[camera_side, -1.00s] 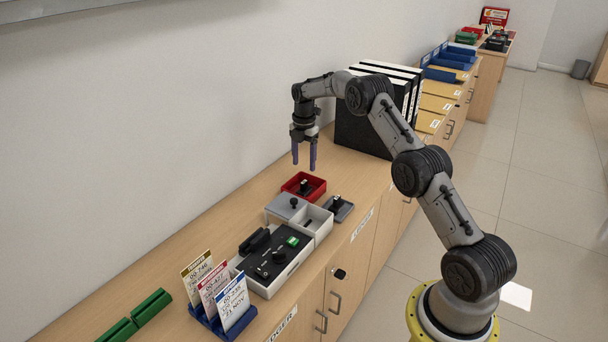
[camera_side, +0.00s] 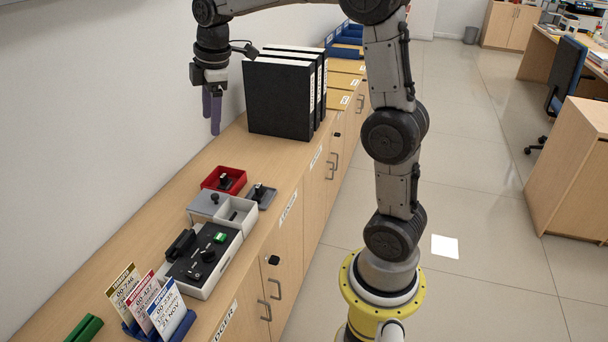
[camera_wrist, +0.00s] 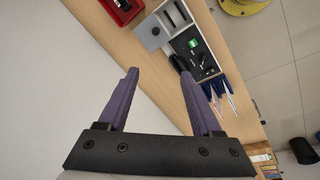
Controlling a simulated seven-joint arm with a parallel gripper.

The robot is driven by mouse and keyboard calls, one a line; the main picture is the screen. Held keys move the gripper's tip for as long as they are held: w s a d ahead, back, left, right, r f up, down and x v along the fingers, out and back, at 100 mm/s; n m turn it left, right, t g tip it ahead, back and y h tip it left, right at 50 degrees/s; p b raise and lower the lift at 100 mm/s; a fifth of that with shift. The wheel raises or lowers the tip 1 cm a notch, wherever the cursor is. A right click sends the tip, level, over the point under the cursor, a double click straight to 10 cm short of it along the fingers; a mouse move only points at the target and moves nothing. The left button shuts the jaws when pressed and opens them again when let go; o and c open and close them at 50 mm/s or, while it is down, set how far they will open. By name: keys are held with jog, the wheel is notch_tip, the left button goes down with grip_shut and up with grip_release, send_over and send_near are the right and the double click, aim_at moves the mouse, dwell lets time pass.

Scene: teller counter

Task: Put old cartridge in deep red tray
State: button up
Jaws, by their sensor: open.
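The deep red tray (camera_side: 224,180) sits on the counter near the wall, with a small black knobbed piece (camera_side: 225,181) standing in it. A similar black piece (camera_side: 260,191) is in a dark grey tray (camera_side: 268,201) to its right. The pictures do not show for certain which is the old cartridge. My gripper (camera_side: 211,113) is open and empty, pointing down, above the counter and apart from the tray. In the wrist view, nothing is between its purple fingers (camera_wrist: 158,74); the red tray (camera_wrist: 135,13) is partly cut off at the top.
In front of the trays are a grey lid with a knob (camera_side: 205,206), a white compartment box (camera_side: 249,215) and a black-topped device with a green display (camera_side: 207,255). Card holders (camera_side: 150,308) stand nearer. Tall black binders (camera_side: 280,98) stand behind the trays, with bare counter between.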

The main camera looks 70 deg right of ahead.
jog(key=s+a+f+m+t, duration=0.1)
jog(key=s+a+m, duration=0.3)
jog(key=s, duration=0.8)
jog(key=s+a+f+m+t, duration=0.2)
jog(key=s+a+m, duration=0.3)
jog(key=s, duration=0.7)
jog(key=shift+s+a+y, duration=0.3)
jog(key=shift+a, duration=0.55)
